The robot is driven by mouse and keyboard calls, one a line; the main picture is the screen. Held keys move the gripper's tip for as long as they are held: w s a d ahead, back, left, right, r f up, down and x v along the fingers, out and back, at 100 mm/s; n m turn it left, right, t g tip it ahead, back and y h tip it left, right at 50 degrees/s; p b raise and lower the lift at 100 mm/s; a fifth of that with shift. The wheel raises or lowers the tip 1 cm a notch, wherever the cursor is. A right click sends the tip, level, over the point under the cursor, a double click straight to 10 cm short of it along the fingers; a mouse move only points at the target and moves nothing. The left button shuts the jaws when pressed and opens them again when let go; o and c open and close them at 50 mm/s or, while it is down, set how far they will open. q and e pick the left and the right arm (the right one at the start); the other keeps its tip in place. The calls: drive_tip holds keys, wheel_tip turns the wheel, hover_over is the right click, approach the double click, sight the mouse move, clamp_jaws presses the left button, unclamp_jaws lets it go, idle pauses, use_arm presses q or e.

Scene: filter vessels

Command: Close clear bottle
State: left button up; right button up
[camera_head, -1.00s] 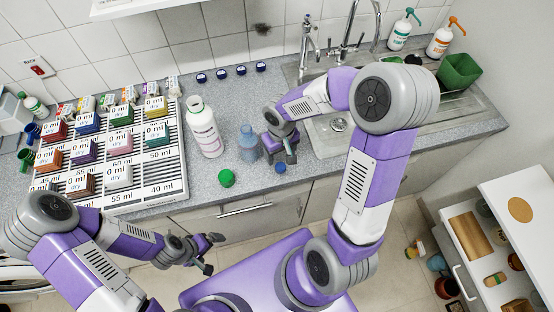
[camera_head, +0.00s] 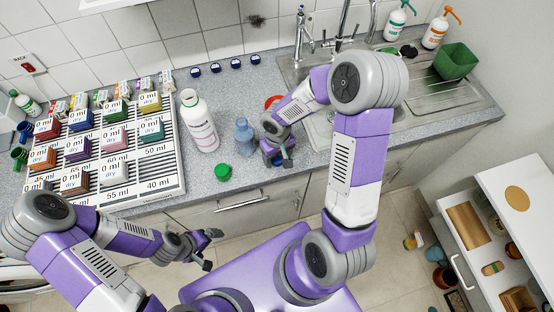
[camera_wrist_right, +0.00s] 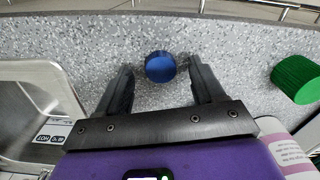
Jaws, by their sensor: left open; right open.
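The clear bottle (camera_head: 244,137), bluish and see-through, stands upright and uncapped on the counter, just left of my right gripper in the head view. My right gripper (camera_head: 283,161) is open and points down near the counter. In the right wrist view a blue cap (camera_wrist_right: 160,66) lies on the counter between the open fingertips of my right gripper (camera_wrist_right: 160,78), with gaps on both sides. In the head view my right gripper hides most or all of this cap. My left gripper (camera_head: 212,250) is open and empty in front of the counter.
A green cap (camera_head: 223,172) lies in front of the clear bottle. A white bottle (camera_head: 199,122) stands to its left. The rack (camera_head: 165,180) with several labelled boxes fills the left. The sink (camera_head: 318,128) lies right. Several dark blue caps (camera_head: 215,70) line the wall.

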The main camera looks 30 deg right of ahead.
sight(277, 160)
drive_tip(key=shift+f, duration=0.65)
drive_tip(key=c, duration=1.1)
drive_tip(key=shift+r, duration=0.15)
wheel_tip(277, 160, up, 10)
drive_tip(key=shift+f+p, duration=0.1)
drive_tip(key=shift+p, duration=0.7)
drive_tip(key=shift+a, duration=0.1)
